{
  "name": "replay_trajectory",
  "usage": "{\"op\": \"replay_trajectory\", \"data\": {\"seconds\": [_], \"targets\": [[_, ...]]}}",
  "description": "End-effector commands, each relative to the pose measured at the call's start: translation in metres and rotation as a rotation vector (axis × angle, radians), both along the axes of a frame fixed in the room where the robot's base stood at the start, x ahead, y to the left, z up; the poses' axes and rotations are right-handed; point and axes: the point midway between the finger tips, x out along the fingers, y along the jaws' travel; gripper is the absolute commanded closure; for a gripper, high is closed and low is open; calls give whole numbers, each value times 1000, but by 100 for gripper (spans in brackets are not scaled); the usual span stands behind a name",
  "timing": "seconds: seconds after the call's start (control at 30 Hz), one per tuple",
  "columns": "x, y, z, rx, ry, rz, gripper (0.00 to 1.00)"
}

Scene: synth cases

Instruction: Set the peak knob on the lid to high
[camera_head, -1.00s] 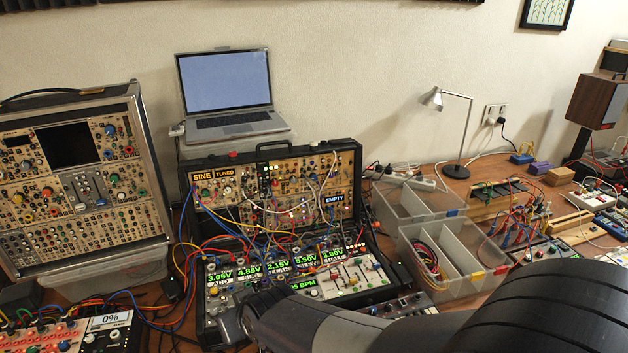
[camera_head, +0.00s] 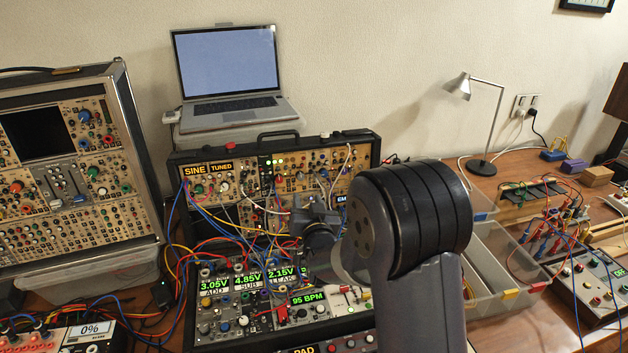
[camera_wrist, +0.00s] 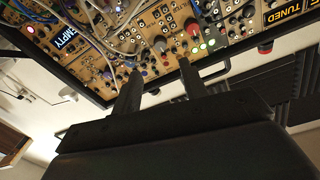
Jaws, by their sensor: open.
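The lid (camera_head: 232,196) of the open modular case stands upright in the middle of the head view, full of knobs, jacks and patch cables. Its knob labels are too small to read, so I cannot tell which is the peak knob. My gripper (camera_head: 318,222) is in front of the lid's right part, partly hidden by my arm. In the wrist view my gripper (camera_wrist: 160,76) is open and empty, its two fingers pointing at the lid panel. A pale knob (camera_wrist: 160,44) and a red knob (camera_wrist: 192,27) show just beyond the fingertips.
Patch cables (camera_head: 215,235) loop between the lid and the lower panel. A laptop (camera_head: 230,80) stands behind the case. A clear bin (camera_head: 510,262) and a lamp (camera_head: 482,165) are at the right. A tall synth case (camera_head: 70,170) stands at the left.

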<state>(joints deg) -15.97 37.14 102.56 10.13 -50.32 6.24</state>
Motion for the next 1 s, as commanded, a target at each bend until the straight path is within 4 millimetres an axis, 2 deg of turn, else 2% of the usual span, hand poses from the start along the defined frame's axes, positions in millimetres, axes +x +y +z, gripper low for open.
{"op": "replay_trajectory", "data": {"seconds": [0.3, 0.5, 0.7, 1.0], "targets": [[51, 7, 2, -1, 2, 0, 59], [79, 11, 2, -1, 2, 0, 59], [93, 13, 0, -1, 3, 0, 59], [96, 13, 0, -1, 3, 0, 59]]}}
